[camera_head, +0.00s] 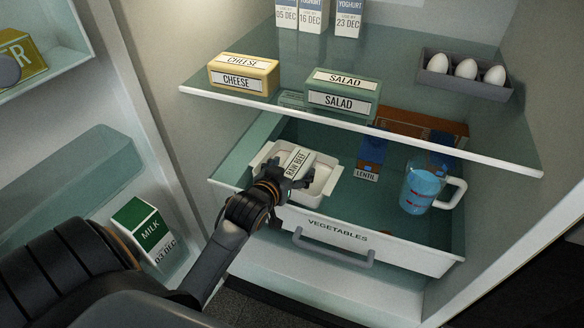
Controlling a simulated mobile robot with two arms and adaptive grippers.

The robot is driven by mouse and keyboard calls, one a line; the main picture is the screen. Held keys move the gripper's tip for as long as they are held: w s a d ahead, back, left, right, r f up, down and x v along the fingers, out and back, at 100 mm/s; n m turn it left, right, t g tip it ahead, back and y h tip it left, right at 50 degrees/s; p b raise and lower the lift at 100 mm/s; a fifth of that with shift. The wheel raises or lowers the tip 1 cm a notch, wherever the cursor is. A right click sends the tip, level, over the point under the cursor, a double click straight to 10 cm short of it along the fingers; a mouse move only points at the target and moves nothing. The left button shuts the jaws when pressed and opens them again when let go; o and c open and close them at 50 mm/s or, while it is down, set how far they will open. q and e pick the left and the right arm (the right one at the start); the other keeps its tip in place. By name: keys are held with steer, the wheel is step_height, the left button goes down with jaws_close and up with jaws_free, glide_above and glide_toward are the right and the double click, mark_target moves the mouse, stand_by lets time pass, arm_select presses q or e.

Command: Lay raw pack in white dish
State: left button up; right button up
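The raw pack (298,163) is a small pale box labelled RAW BEEF, tilted over the white dish (322,190). The dish is a two-handled rectangular dish inside the pulled-out vegetables drawer. I cannot tell whether the pack touches the dish floor. My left gripper (290,180) reaches in from the lower left, with its dark fingers around the near end of the pack. It looks shut on the pack, and the fingers hide that end and part of the dish. My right gripper is not in view.
The drawer (338,236) also holds a lentil carton (371,158), a blue-filled jug (421,190) and a brown box (425,127). The glass shelf (450,146) above carries cheese (243,76), salad (342,95) and an egg tray (466,86). Milk (145,230) stands in the door.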

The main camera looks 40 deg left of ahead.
arm_select(q)
steer(key=shift+s+r, duration=0.1)
steer(key=shift+r, duration=0.05)
steer(key=p+v, duration=0.1)
steer(key=v, duration=0.2)
steer(key=shift+s+r, duration=0.15)
steer(key=p+v, duration=0.2)
steer(key=v, duration=0.6)
steer(key=s+d+f+m+g+h, duration=0.2)
steer(key=s+d+f+m+g, duration=0.2)
steer(key=s+d+f+g, duration=0.6)
steer(key=s+f, duration=0.1)
steer(key=s, duration=0.4)
steer(key=shift+d+f+h, duration=0.2)
steer(key=shift+d+h, duration=0.1)
steer(key=shift+d, duration=0.05)
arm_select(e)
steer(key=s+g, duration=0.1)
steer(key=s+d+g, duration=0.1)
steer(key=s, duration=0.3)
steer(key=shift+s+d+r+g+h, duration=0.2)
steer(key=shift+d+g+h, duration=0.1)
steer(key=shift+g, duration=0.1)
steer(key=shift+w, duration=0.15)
